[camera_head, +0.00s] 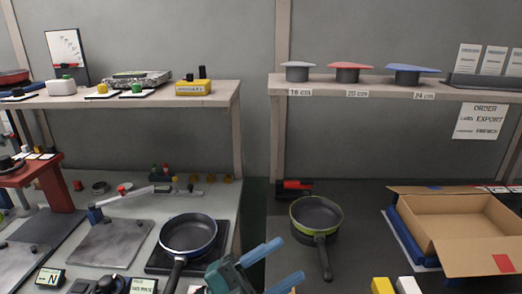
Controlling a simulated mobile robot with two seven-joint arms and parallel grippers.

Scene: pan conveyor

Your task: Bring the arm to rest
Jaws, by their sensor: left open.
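My left gripper (292,258) is at the bottom middle of the head view. Its two blue fingers are spread apart with nothing between them. They point right, over the gap between the two benches and the near left edge of the right bench. My right gripper does not show. A pan with a blue rim (188,236) sits on a dark square plate left of my gripper. A pan with a green rim (316,216) stands on the right bench, beyond the fingers and apart from them.
An open cardboard box (403,191) is on the right bench. A yellow block (382,286) and a white block (408,285) lie at its front. A red press (58,185) stands at left. Shelves (254,91) run above, holding three lids at right.

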